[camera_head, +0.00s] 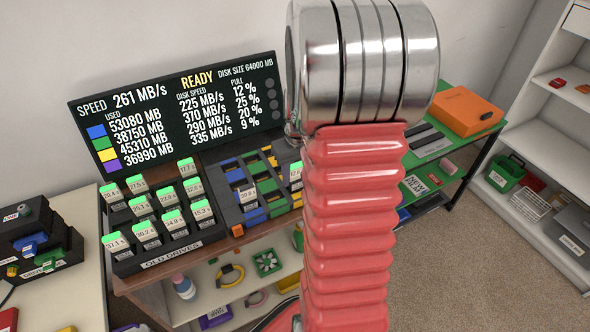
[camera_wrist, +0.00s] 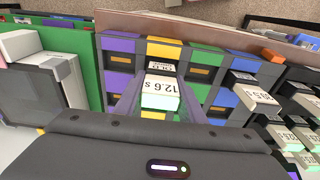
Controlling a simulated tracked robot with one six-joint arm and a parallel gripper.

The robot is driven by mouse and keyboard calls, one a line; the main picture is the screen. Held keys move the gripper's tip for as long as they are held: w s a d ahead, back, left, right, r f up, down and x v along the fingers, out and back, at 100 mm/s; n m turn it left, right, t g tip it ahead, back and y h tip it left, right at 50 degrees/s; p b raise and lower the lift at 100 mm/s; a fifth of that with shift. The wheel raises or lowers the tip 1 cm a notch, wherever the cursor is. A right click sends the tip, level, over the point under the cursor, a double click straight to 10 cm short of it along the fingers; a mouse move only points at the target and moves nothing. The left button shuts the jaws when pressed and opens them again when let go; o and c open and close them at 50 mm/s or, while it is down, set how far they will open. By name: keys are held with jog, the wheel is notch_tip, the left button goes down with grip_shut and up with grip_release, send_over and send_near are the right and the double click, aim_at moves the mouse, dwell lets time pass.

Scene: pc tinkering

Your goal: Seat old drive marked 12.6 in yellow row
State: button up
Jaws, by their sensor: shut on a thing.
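The old drive marked 12.6 (camera_wrist: 161,91) has a white label and a pale green end. It is between the fingers of my gripper (camera_wrist: 160,82), which is shut on it, in the wrist view. The drive is in line with the yellow row (camera_wrist: 164,49) of the dark rack; a yellow cell shows just beyond it. I cannot tell how deep it sits. In the head view the rack (camera_head: 228,200) is left of my red arm, which hides its right part. The labelled end of a drive (camera_head: 296,175) shows at the arm's edge there.
Another drive (camera_wrist: 250,92) stands in the rack's blue row. The old drives holder (camera_head: 172,258) with several green-topped drives is to the left. A black display (camera_head: 185,105) reading READY stands behind. A green tray (camera_head: 425,180) and an orange box (camera_head: 465,110) are at right.

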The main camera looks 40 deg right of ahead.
jog(key=shift+f, duration=0.35)
jog(key=shift+f, duration=0.2)
dwell(0.4)
jog(key=o, duration=1)
jog(key=shift+o, duration=0.5)
jog(key=o, duration=0.5)
jog(key=shift+c, duration=0.2)
jog(key=shift+r, duration=4)
